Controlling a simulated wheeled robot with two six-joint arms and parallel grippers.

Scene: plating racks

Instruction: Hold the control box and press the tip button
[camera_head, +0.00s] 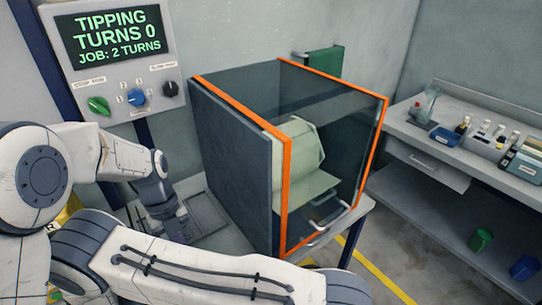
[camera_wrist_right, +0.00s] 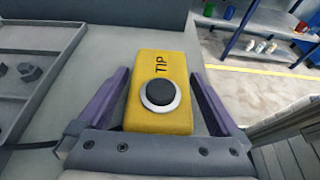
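The yellow control box (camera_wrist_right: 172,119), marked TIP, lies between the purple fingers of my right gripper (camera_wrist_right: 160,85) in the right wrist view. Its round black tip button (camera_wrist_right: 160,92), with a pale ring, faces the camera. The fingers stand either side of the box with narrow gaps showing, so the gripper looks open. I cannot make out the box or the right gripper in the head view. My left arm (camera_head: 130,158) reaches in from the left and points down beside a grey tray (camera_head: 208,212); its fingertips are too unclear to judge.
A control panel (camera_head: 150,62) reads TIPPING TURNS 0, JOB: 2 TURNS. An orange-edged enclosure (camera_head: 287,190) holds a pale barrel (camera_head: 298,165). Dark nuts (camera_wrist_right: 30,72) lie in the tray beside the box. A side bench (camera_head: 420,160) carries bottles.

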